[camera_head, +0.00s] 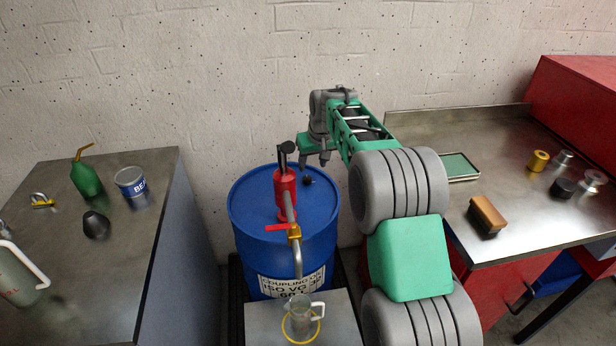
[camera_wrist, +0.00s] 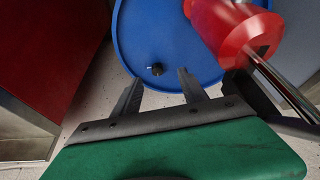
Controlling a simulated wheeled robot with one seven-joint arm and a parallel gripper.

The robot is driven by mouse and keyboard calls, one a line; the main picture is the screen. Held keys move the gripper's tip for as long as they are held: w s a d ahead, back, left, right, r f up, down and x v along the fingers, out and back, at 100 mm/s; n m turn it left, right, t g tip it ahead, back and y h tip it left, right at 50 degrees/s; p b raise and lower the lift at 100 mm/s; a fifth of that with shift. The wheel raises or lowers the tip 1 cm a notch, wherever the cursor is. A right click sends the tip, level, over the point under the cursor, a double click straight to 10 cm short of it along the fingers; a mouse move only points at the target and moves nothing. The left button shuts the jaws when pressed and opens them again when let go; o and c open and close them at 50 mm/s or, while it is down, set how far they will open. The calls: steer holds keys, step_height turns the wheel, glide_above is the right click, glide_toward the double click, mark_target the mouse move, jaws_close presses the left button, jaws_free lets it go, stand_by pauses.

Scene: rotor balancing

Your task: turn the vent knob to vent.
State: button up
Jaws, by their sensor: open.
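The vent knob is a small black knob on the top of the blue drum (camera_head: 255,192). In the head view the vent knob (camera_head: 307,181) shows near the drum's right rear rim, just below my gripper (camera_head: 314,162). In the wrist view the vent knob (camera_wrist: 156,69) lies near the drum's edge, in line with the gap between the two fingertips (camera_wrist: 159,80). My gripper is open, with nothing between its fingers, and appears to be above the knob and apart from it. I cannot read the knob's setting.
A red hand pump (camera_head: 286,192) with a metal spout rises from the drum beside my gripper. A clear jug (camera_head: 300,316) stands below the spout. A left bench (camera_head: 60,185) holds cans and tools; a right metal bench (camera_head: 540,222) holds a brush and small cylinders.

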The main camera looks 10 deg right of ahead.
glide_toward(307, 177)
steer(key=x, duration=0.8)
steer(key=shift+f+p, duration=0.3)
steer(key=shift+p, duration=0.05)
steer(key=shift+c, duration=0.2)
jaws_close()
